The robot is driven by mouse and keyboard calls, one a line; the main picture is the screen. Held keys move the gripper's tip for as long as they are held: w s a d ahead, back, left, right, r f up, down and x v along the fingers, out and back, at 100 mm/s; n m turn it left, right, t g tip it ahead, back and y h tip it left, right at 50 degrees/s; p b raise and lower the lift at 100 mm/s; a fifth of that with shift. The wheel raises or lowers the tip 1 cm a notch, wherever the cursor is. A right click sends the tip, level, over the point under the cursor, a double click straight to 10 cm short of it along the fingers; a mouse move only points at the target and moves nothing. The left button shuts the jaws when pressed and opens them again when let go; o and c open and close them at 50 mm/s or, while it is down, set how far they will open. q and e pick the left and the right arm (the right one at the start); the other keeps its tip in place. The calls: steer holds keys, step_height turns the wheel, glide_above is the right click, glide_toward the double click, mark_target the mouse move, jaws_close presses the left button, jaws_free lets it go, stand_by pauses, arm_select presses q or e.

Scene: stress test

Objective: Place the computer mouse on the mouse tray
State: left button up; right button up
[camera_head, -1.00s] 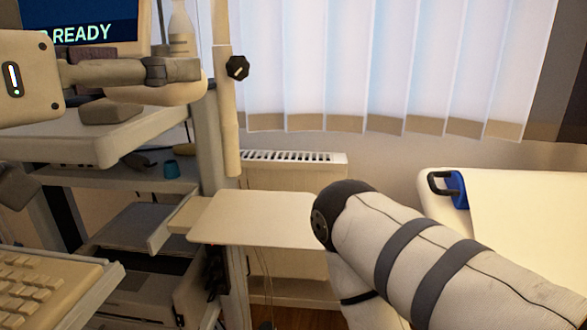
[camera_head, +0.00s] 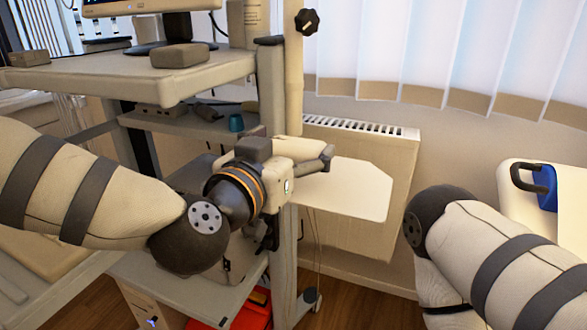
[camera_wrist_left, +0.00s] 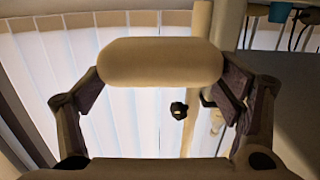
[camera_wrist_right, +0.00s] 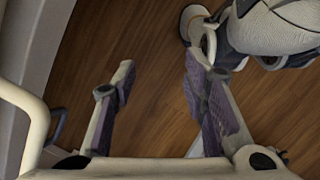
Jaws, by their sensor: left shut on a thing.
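The computer mouse (camera_wrist_left: 160,62) is a smooth beige, rounded body in the left wrist view. My left gripper (camera_head: 322,161) is shut on it, with a finger at each end. The mouse tray (camera_head: 350,195) is a flat, pale, empty plate right of the cart's post. My left gripper is at its back left part in the picture; I cannot tell the height between them. My right gripper (camera_wrist_right: 158,85) is open and empty above the wooden floor.
The cart's upper shelf (camera_head: 110,80) holds a monitor and a small grey box (camera_head: 180,55). A post with a black knob (camera_head: 307,21) rises behind the tray. A radiator (camera_head: 365,140) stands behind it. A bed (camera_head: 510,205) with a blue-and-black handle is at right.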

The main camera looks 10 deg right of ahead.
arm_select(q)
steer(key=shift+w+d+f, duration=0.15)
steer(key=shift+w+f, duration=0.1)
steer(key=f, duration=0.3)
steer(key=shift+w+d+f+b, duration=0.2)
steer(key=shift+f+b, duration=0.15)
steer(key=shift+b, duration=0.05)
steer(key=shift+r, duration=0.2)
steer(key=shift+f, duration=0.2)
steer(key=o, duration=1.1)
arm_select(e)
steer(key=shift+s+f, duration=0.45)
steer(key=shift+s, duration=0.05)
